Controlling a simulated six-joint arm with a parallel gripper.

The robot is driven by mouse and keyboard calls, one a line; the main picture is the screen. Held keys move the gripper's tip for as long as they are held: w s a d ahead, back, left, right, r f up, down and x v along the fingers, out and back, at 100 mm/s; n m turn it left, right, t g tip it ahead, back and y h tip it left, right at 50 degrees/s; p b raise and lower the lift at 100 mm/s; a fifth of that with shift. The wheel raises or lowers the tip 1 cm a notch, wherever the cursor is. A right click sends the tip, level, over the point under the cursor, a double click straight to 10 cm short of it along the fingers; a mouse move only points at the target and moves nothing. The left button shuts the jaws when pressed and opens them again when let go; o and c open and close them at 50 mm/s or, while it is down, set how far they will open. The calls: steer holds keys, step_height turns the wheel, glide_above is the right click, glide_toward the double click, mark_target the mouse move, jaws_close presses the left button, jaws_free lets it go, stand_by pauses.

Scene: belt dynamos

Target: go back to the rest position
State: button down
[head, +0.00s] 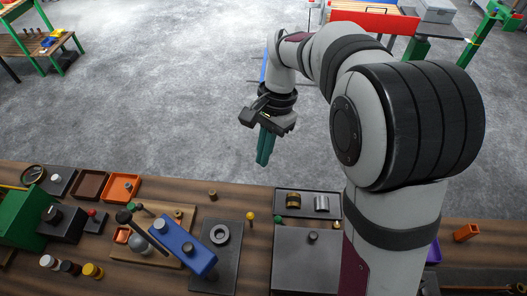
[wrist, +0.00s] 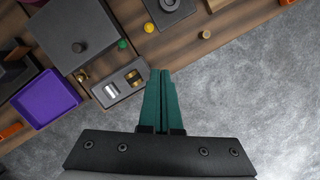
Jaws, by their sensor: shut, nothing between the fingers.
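My gripper (head: 264,147) hangs at the end of my arm in the head view, past the table's far edge and above the grey floor. Its two green fingers point down and are shut together with nothing between them. In the wrist view the fingers (wrist: 161,75) lie side by side, touching. They appear over the edge of the wooden table (head: 255,205), close to the grey tray but apart from it as seen in the head view.
A grey tray (head: 307,212) holds a brass and a silver cylinder. A dark grey block (head: 305,262) with a knob stands before it. A blue bar (head: 183,246), a green box (head: 24,218) and orange trays (head: 122,188) stand leftward. A purple tray (wrist: 45,99) shows in the wrist view. Open floor surrounds my gripper.

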stand_by(0.3)
steer(key=s+d+r+n+t, duration=0.1)
steer(key=s+d, duration=0.4)
steer(key=s, duration=0.6)
steer(key=s+d+r+t, duration=0.1)
steer(key=s+d, duration=0.4)
steer(key=s, duration=0.6)
steer(key=w+a+f+g+h, duration=0.1)
steer(key=w+a, duration=0.2)
steer(key=w, duration=0.4)
steer(key=w+a+f+m, duration=0.1)
steer(key=w+a+f, duration=0.15)
steer(key=w, duration=0.55)
steer(key=w+a+g+h, duration=0.1)
steer(key=w+a, duration=0.3)
steer(key=w, duration=0.3)
steer(key=s+a+f, duration=0.1)
steer(key=s+f, duration=0.4)
steer(key=f, duration=0.5)
steer(key=shift+s+a+f, duration=0.15)
steer(key=shift+a+f, duration=0.1)
steer(key=shift+a, duration=0.1)
